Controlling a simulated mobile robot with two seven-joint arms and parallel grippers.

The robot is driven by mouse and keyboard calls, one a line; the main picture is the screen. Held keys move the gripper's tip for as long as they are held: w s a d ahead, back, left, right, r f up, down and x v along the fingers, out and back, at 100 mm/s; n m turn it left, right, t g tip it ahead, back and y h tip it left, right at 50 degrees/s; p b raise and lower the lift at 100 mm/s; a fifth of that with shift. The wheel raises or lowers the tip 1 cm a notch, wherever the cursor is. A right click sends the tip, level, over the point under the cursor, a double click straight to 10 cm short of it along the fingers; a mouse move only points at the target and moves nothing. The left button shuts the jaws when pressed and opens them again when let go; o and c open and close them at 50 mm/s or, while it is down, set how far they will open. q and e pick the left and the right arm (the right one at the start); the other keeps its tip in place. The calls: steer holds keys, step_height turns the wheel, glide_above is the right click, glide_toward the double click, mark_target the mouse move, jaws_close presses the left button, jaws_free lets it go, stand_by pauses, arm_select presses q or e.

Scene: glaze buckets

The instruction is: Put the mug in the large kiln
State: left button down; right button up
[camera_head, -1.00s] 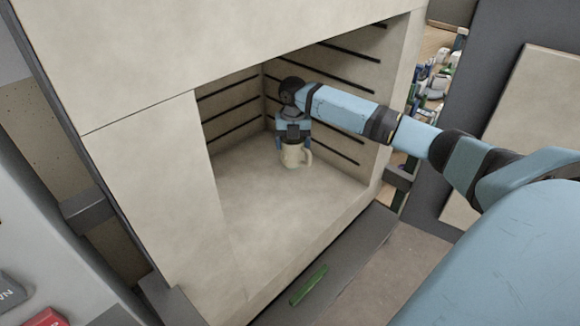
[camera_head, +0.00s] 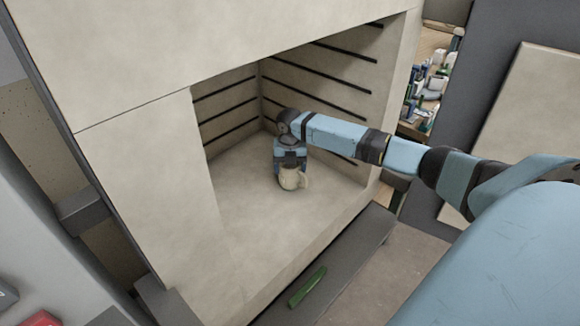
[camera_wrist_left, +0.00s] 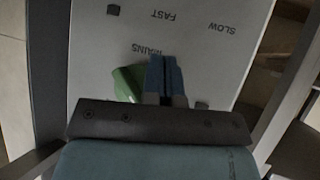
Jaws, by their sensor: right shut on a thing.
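The cream mug (camera_head: 289,180) is inside the large kiln (camera_head: 140,160), low over its floor, with its handle to the right. It looks roughly upright, and I cannot tell whether its base touches the floor. My right gripper (camera_head: 290,166) reaches in through the kiln opening and is shut on the mug from above; its fingertips are partly hidden. My left gripper (camera_wrist_left: 165,80) shows only in the left wrist view, its two fingers together with nothing visible between them.
Dark slotted rails line the kiln's inner walls; its floor around the mug is bare. A dark ledge with a green bar (camera_head: 308,287) lies before the opening. In the left wrist view a green object (camera_wrist_left: 126,82) is beside the fingers, before a grey panel (camera_wrist_left: 205,55) marked FAST and SLOW.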

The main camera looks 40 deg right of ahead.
steer(key=o, duration=1.1)
steer(key=shift+f, duration=0.1)
arm_select(q)
steer(key=shift+a+f, duration=0.1)
steer(key=shift+a, duration=0.1)
steer(key=shift+r+p, duration=0.2)
steer(key=shift+p, duration=0.3)
arm_select(e)
step_height(320, 180, up, 12)
steer(key=shift+r, duration=0.2)
arm_select(q)
steer(key=shift+a, duration=0.1)
